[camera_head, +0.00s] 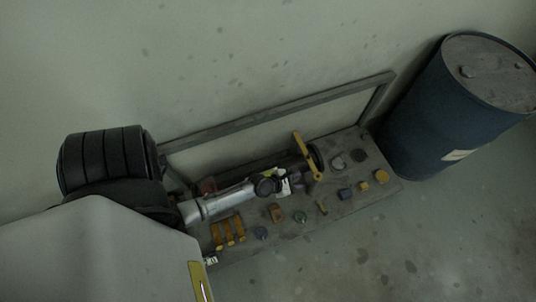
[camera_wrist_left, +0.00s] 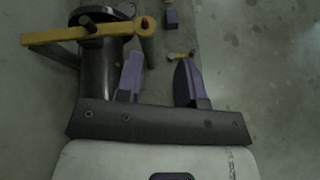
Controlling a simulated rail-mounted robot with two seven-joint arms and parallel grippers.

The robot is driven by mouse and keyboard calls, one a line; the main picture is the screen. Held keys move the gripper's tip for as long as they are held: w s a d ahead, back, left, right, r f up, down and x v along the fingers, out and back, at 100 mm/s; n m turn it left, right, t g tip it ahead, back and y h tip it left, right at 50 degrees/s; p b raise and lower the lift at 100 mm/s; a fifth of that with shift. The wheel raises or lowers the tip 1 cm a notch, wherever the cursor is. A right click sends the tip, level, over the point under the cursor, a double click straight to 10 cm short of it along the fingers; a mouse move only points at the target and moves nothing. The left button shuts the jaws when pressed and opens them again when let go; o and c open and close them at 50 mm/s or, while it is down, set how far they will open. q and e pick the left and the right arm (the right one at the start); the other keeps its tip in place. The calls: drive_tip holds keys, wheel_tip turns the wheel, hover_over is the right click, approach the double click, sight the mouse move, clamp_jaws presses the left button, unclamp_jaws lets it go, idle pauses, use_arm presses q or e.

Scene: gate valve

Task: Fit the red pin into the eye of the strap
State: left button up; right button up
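A yellow strap (camera_head: 303,150) (camera_wrist_left: 62,36) lies across the dark round valve (camera_wrist_left: 97,70) near the right part of the bench. Its rounded end, the eye (camera_wrist_left: 147,23), has a dark red spot in its middle; I cannot tell whether this is the red pin seated there. A greenish post shows just below the eye. My right gripper is not in view.
A small yellow piece (camera_head: 322,207) lies beyond my fingers. A grey rail frame (camera_head: 280,112) runs behind; a blue drum (camera_head: 430,115) stands right.

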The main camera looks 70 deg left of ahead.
use_arm(q)
drive_tip(key=s+d+r+m+g+h, duration=0.2)
drive_tip(key=s+d+r+m, duration=0.15)
drive_tip(key=m, duration=0.55)
drive_tip(key=s+d+r+m+g+h, duration=0.1)
drive_tip(key=s+d+r+m+g, duration=0.15)
drive_tip(key=d+m, duration=0.45)
drive_tip(key=s+a+r+m+g+y, duration=0.2)
drive_tip(key=s+r+m, duration=0.8)
drive_tip(key=m, duration=0.9)
drive_tip(key=shift+s+r+g+y, duration=0.45)
drive_tip(key=shift+g+y, duration=0.35)
drive_tip(key=shift+g, duration=0.15)
wheel_tip(320, 180, up, 56)
drive_tip(key=p, duration=5.6)
drive_tip(key=shift+r, duration=0.15)
